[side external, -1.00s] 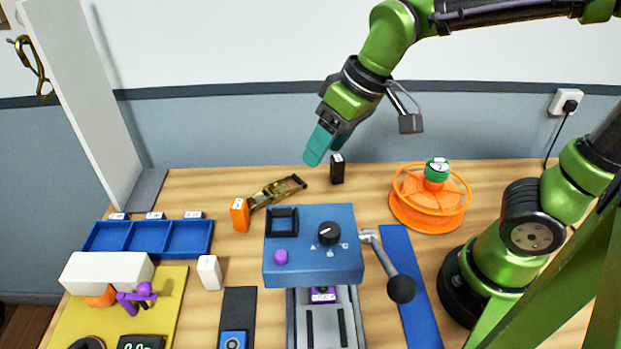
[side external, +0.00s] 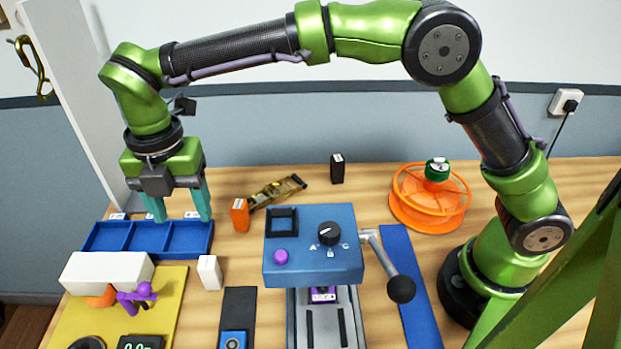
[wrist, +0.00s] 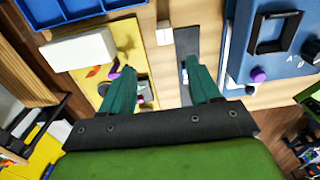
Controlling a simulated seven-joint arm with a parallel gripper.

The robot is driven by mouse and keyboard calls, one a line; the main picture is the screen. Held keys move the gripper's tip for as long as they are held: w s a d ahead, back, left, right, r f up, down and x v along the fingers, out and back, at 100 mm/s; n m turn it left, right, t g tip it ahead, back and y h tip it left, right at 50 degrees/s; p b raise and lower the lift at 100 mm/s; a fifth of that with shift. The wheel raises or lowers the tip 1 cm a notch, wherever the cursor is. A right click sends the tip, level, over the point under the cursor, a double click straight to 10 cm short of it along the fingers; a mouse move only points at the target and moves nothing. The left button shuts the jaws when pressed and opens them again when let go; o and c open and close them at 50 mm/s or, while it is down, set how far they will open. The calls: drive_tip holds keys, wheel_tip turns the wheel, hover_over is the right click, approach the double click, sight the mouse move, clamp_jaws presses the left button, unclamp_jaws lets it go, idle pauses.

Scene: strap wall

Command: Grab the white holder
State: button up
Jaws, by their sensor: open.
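The white holder (side external: 209,272) looks like a small upright white block with a label on top. It stands on the wooden table between the blue tray and the blue machine. It also shows near the top middle of the wrist view (wrist: 163,36). My gripper (side external: 181,212) is open and empty, with teal fingers pointing down. It is above the blue tray area, up and to the left of the holder in the side view, and apart from it. In the wrist view the holder lies beyond the gap between the fingers (wrist: 158,88).
A blue compartment tray (side external: 147,251), a long white block (side external: 107,272) and a yellow mat (side external: 173,290) lie left. The blue machine (side external: 313,266) with a lever stands right. An orange block (side external: 240,215), black block (side external: 337,168) and orange spool (side external: 430,215) are behind.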

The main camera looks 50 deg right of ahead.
sight(207, 262)
wheel_tip(207, 262, down, 11)
drive_tip(key=shift+f, duration=0.1)
drive_tip(key=f, duration=0.4)
drive_tip(key=shift+s+d+f, duration=0.15)
drive_tip(key=shift+s+d, duration=0.15)
drive_tip(key=shift+s, duration=0.1)
drive_tip(key=shift+f, duration=0.5)
drive_tip(key=c, duration=1.1)
